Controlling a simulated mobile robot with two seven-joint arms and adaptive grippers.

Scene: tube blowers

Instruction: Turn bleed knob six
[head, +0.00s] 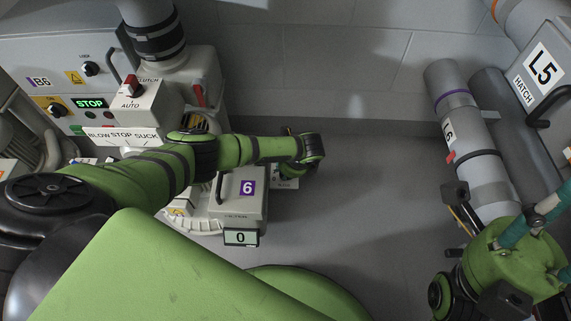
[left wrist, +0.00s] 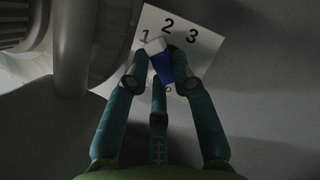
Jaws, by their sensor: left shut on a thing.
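The bleed knob (left wrist: 163,69) is blue with a white end, on a white dial plate (left wrist: 205,40) marked 1, 2 and 3 in the left wrist view. Its white end lies beside the 1, to the left below the 2. My left gripper (left wrist: 158,72) is shut on the knob, one finger on each side. In the head view, my left wrist (head: 308,153) is above a pale plate (head: 285,183) beside the unit labelled 6 (head: 240,190); the knob is hidden there. My right gripper (head: 530,225) is at lower right, away from the unit, its fingertips not clearly visible.
The filter unit's display (head: 241,237) reads 0. A control panel with a STOP light (head: 89,103) and a clutch box (head: 137,102) stand at left. Pipe L6 (head: 466,140) and hatch L5 (head: 545,75) are at right. The floor (head: 370,190) between is clear.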

